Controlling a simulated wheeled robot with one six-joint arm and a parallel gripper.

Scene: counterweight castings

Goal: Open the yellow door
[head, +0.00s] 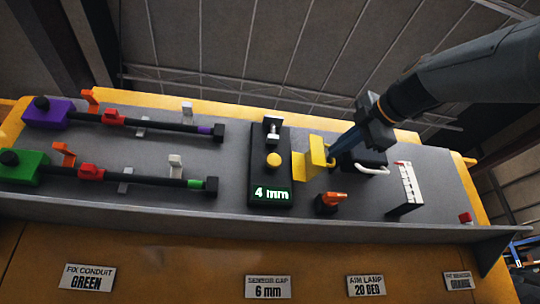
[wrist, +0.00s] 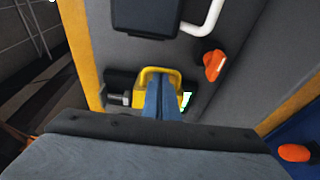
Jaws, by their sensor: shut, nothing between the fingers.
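The yellow door (head: 314,157) stands on the grey sloped panel, just right of the black sensor unit (head: 271,185). It shows as a yellow plate with a raised part. In the wrist view the yellow part (wrist: 146,98) has a loop-shaped handle at its top. My gripper (head: 333,157) is at the right side of the yellow part. Its blue fingers (wrist: 162,100) are shut together and empty, and overlap the yellow part in the wrist view. I cannot tell whether they touch it, and the fingers hide part of it. How far the door stands open is unclear.
An orange knob (head: 329,202) is below my gripper, and a black box with a white handle (head: 372,168) is close right. A white scale block (head: 408,188) stands further right. Purple (head: 48,112) and green (head: 25,166) conduit units lie left.

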